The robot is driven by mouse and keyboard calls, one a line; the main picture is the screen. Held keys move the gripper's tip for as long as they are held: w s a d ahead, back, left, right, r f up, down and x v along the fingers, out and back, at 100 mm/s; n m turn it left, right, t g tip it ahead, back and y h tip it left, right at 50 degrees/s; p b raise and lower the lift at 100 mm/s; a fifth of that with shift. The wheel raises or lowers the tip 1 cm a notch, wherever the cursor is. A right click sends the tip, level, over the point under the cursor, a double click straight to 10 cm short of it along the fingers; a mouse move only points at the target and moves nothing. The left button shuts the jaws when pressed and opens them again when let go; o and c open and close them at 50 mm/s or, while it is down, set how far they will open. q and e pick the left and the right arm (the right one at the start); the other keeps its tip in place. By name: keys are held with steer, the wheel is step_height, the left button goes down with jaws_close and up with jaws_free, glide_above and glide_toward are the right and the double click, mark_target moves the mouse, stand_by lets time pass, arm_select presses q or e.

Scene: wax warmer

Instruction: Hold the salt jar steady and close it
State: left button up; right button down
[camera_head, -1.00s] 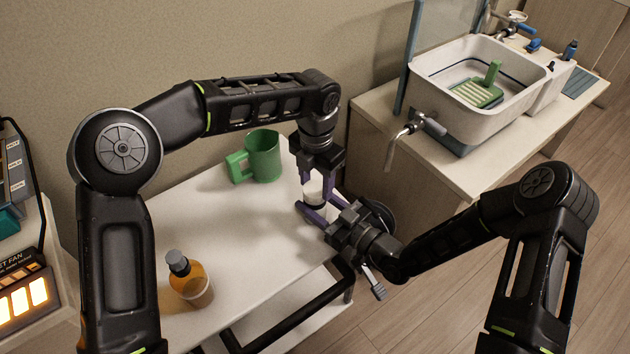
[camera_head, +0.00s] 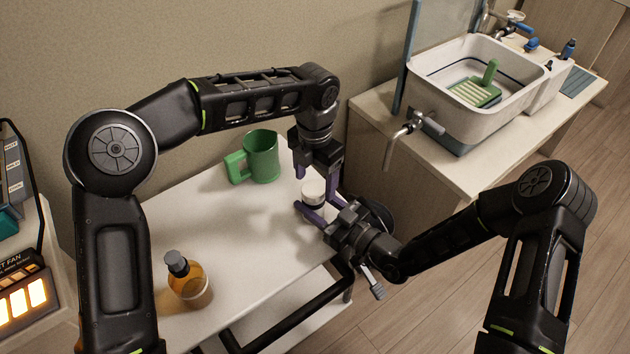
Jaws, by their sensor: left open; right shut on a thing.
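The salt jar (camera_head: 312,195) is a small, pale jar with a white top and a dark band, upright at the right side of the white table. My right gripper (camera_head: 312,212) is shut around its lower part, coming from the lower right. The white top appears to sit on the jar; whether it is fully closed cannot be told. My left gripper (camera_head: 316,185) is open just above and around the top, its fingers spread apart on either side, pointing down. Part of the jar's lower body is hidden by my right gripper's fingers.
A green mug (camera_head: 262,158) stands at the back of the white table (camera_head: 235,230). An amber bottle with a grey cap (camera_head: 187,283) stands at the front left. A sink basin (camera_head: 480,90) is on a counter at the right. The table's middle is clear.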

arm_select(q)
step_height(320, 180, up, 3)
steer(key=shift+r, duration=0.15)
